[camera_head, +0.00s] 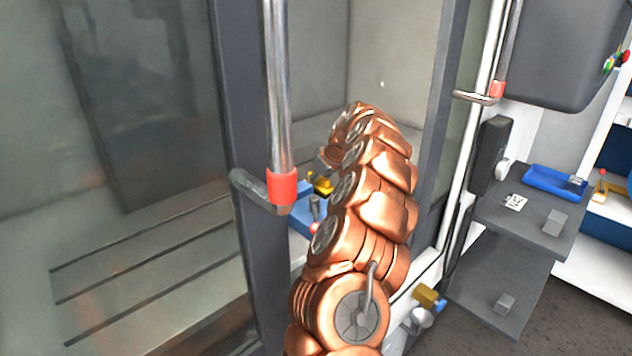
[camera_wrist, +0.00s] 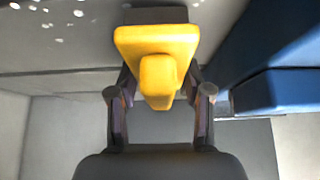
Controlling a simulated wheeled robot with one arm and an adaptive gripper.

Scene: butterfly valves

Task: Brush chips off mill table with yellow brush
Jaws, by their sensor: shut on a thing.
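The yellow brush (camera_wrist: 157,48) is in the wrist view, between the fingers of my gripper (camera_wrist: 159,88). The gripper is shut on it; the brush hides the fingertips. Pale chips (camera_wrist: 78,13) are scattered on the grey mill table (camera_wrist: 60,55) at upper left, to the left of the brush. I cannot tell whether the bristles touch the table. In the head view my arm reaches into the mill enclosure and hides most of my gripper. A small yellow piece (camera_head: 320,184) shows beside the arm's far end, probably the brush.
A blue block (camera_wrist: 270,65) stands close on the right in the wrist view. In the head view, a door handle (camera_head: 282,190) with a red collar stands left of my arm. Grey shelves (camera_head: 525,220) with a blue tray (camera_head: 553,182) are outside at right.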

